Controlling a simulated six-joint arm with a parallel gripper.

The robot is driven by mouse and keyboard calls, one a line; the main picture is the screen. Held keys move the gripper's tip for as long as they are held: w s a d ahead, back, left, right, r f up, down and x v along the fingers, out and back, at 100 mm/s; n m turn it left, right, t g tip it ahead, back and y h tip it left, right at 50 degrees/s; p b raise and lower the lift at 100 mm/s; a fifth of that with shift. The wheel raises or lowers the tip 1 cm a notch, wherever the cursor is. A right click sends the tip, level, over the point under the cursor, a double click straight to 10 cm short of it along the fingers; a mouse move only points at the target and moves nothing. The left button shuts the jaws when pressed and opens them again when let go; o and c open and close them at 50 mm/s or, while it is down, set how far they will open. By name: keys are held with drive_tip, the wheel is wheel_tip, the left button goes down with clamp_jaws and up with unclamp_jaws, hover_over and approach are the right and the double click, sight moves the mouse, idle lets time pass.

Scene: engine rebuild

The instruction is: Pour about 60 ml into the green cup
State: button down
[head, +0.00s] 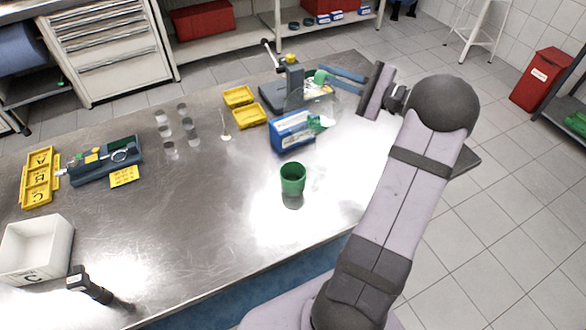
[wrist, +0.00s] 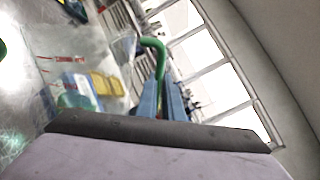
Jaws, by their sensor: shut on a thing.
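The green cup (head: 293,180) stands upright on the steel bench in the head view, below and left of my gripper. My gripper (head: 336,76) is above the bench with its blue fingers shut on the green handle (head: 320,77) of a clear jug. In the wrist view the fingers (wrist: 167,98) close around the curved green handle (wrist: 153,43). The clear jug (wrist: 60,58) shows red marks on its wall there. A bright green patch (wrist: 10,145) at the lower left looks like liquid; its amount cannot be read. I see no stream into the cup.
A blue box (head: 293,132) stands behind the cup, close to the jug. Yellow trays (head: 240,97), a grey stand (head: 288,88) and several small cylinders (head: 187,125) are farther back. A white bin (head: 36,250) is at left.

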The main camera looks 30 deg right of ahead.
drive_tip(key=shift+w+d+f+m+p, duration=0.45)
drive_tip(key=shift+f+m+p, duration=0.25)
drive_tip(key=shift+m, duration=0.3)
drive_tip(key=shift+w+d+f+m+p, duration=0.2)
drive_tip(key=shift+d+m+p, duration=0.1)
drive_tip(key=shift+m+p, duration=0.15)
drive_tip(key=shift+w+d+f+m+p, duration=0.1)
drive_tip(key=shift+w+d+m+p, duration=0.05)
drive_tip(key=shift+d+m+p, duration=0.25)
drive_tip(key=w+d+f+m, duration=0.3)
drive_tip(key=d+f+m, duration=0.1)
drive_tip(key=m, duration=0.3)
drive_tip(key=shift+f+h+p, duration=0.3)
drive_tip(key=shift+f+p, duration=0.1)
drive_tip(key=shift+f, duration=0.45)
drive_tip(key=shift+m, duration=0.25)
drive_tip(key=shift+w+a, duration=0.1)
